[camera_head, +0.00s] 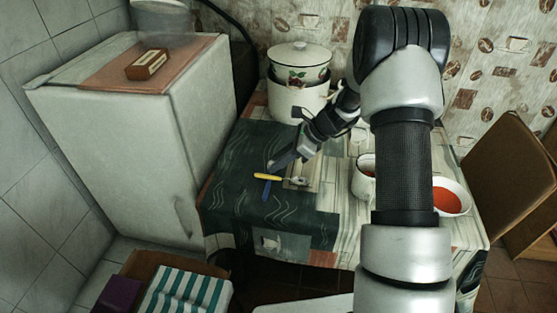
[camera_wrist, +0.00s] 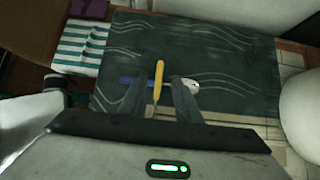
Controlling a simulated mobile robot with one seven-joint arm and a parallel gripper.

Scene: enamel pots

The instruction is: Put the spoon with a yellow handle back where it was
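The spoon with a yellow handle (camera_head: 267,177) lies crosswise on the dark patterned part of the tablecloth, its metal end (camera_head: 299,181) to the right. A spoon with a blue handle (camera_head: 266,191) lies roughly at a right angle to it. In the wrist view, the yellow handle (camera_wrist: 159,76) crosses over the blue-handled spoon, whose metal bowl (camera_wrist: 193,86) shows at right. My gripper (camera_head: 274,165) points down at the yellow handle. In the wrist view my gripper (camera_wrist: 157,92) is open, one finger on each side of the yellow handle, with gaps. It hides the yellow spoon's metal end there.
A lidded white pot (camera_head: 300,65) sits at the table's back. A mug (camera_head: 364,178) and a bowl with red contents (camera_head: 451,197) stand at right, partly behind my arm. A white fridge (camera_head: 130,140) borders the left. The front dark cloth (camera_head: 300,222) is clear.

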